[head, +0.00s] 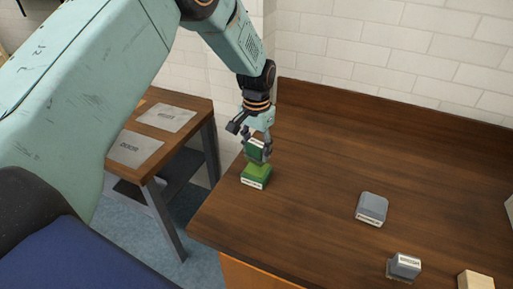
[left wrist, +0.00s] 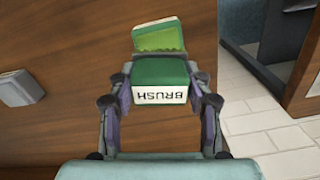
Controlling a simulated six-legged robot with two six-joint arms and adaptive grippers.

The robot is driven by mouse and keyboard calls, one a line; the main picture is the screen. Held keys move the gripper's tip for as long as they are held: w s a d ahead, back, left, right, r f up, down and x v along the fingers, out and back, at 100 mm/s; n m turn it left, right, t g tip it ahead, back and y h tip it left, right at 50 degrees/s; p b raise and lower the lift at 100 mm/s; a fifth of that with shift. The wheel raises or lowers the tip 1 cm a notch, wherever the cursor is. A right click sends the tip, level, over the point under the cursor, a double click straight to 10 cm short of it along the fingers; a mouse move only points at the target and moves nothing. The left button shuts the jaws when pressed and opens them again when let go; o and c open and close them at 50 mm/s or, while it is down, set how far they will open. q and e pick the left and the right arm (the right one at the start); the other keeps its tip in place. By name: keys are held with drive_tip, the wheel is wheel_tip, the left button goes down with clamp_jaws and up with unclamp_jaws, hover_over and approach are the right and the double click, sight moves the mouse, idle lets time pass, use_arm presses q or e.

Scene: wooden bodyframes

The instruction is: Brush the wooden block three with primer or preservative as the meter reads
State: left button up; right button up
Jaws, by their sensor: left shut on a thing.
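My left gripper (head: 257,142) is shut on a dark green brush (head: 257,153). In the left wrist view the brush (left wrist: 160,85) sits between the fingers and its white label reads BRUSH. A lighter green item (head: 256,173) with a white label is directly below the brush, near the table's left edge; it also shows beyond the brush in the left wrist view (left wrist: 158,36). I cannot tell whether the two touch. A pale wooden block (head: 476,281) is cut off at the bottom right, with no readable number. I cannot identify a meter. My right gripper is not in view.
A grey labelled block (head: 371,207) lies mid-table. A second grey labelled item (head: 405,265) is nearer the front edge. A white object (head: 509,212) is cut off at right. A side table (head: 178,138) with labelled sheets stands left, across a gap. The table's back is clear.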

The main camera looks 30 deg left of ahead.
sight(256, 143)
use_arm(q)
drive_tip(key=shift+r+p, duration=1.4)
drive_tip(key=shift+r, duration=0.45)
drive_tip(key=shift+w+f, duration=0.1)
drive_tip(key=shift+f, duration=0.05)
